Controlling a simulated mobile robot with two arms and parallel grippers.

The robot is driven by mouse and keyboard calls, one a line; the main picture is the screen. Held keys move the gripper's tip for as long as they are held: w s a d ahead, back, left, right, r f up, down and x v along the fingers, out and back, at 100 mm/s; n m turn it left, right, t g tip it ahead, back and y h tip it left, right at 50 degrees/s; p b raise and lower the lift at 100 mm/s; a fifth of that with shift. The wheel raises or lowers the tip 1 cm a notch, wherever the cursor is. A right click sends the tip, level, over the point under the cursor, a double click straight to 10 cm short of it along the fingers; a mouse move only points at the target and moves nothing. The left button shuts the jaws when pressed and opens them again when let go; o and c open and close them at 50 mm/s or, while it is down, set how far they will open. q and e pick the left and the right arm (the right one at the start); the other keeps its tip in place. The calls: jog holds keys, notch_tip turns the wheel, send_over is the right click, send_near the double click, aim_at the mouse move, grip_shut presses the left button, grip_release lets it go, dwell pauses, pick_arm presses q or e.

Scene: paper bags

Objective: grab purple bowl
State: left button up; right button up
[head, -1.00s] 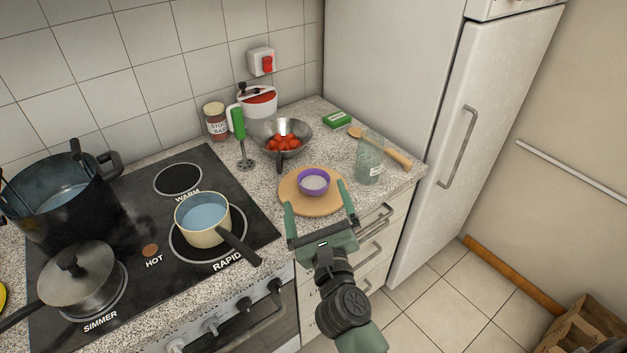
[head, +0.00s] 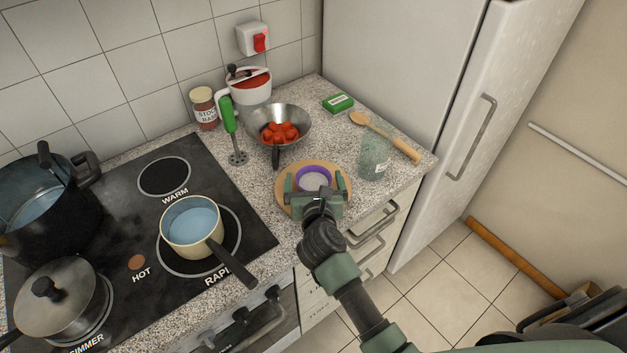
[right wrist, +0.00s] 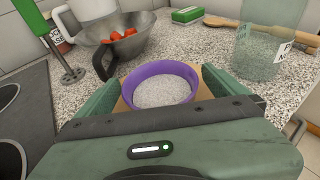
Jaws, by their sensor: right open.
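The purple bowl (head: 314,175) stands upright on a round wooden board (head: 285,202) on the worktop, with something pale and grainy in it. It also shows in the right wrist view (right wrist: 160,85), its near rim partly cut off by my gripper's body. My right gripper (head: 314,181) is open, with one green finger on each side of the bowl. In the right wrist view, the fingers (right wrist: 159,92) flank the bowl left and right; I cannot tell whether they touch it. My left gripper is not in view.
A cream pan (head: 190,240) is on the hob to the left.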

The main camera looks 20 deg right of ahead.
aim_at(313, 171)
jog(key=x, duration=0.2)
jog(key=shift+w, duration=0.35)
jog(key=shift+w+d+f, duration=0.1)
jog(key=shift+w+f, duration=0.1)
jog(key=shift+w, duration=0.05)
jog(key=c, duration=1.5)
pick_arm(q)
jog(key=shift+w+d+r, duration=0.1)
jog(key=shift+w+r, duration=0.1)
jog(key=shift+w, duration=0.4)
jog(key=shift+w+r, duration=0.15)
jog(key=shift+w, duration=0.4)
pick_arm(e)
jog(key=shift+r, duration=0.15)
